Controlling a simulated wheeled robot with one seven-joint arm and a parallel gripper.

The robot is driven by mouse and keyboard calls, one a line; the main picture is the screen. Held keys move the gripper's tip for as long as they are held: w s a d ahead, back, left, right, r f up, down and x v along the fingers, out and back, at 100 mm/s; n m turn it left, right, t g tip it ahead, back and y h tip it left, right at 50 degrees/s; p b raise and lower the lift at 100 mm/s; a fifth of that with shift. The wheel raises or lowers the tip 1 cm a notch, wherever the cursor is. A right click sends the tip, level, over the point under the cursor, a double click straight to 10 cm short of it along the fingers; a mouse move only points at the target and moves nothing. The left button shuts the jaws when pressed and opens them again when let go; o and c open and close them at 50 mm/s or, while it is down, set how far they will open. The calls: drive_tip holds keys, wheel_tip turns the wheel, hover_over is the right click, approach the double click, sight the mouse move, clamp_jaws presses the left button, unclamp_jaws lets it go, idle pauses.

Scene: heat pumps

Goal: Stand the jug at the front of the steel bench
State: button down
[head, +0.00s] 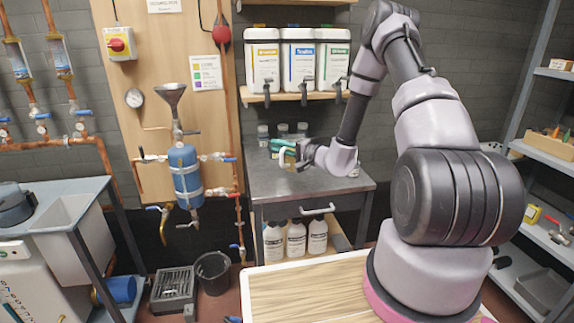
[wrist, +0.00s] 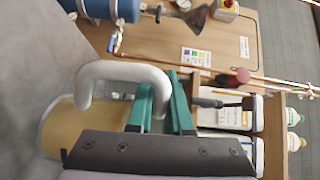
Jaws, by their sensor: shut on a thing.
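The jug shows in the wrist view (wrist: 62,128) as a pale tan body with a thick white looped handle. In the head view only its white handle (head: 284,160) shows clearly. My gripper (head: 291,152) is over the steel bench (head: 315,186), toward its left part. In the wrist view the green fingers of my gripper (wrist: 166,100) are shut on the jug's handle, one on each side. Much of the jug's body is hidden by my gripper. I cannot tell whether its base touches the bench top.
Several small jars (head: 282,130) stand at the back of the bench. A shelf (head: 290,98) with three labelled canisters hangs above it. White bottles (head: 296,238) stand underneath. A blue tank (head: 186,175) with pipes is left of the bench. The bench's front strip looks clear.

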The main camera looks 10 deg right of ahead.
drive_tip(key=shift+f, duration=2.75)
drive_tip(key=c, duration=0.8)
unclamp_jaws()
drive_tip(key=shift+f, duration=0.1)
drive_tip(key=shift+c, duration=0.2)
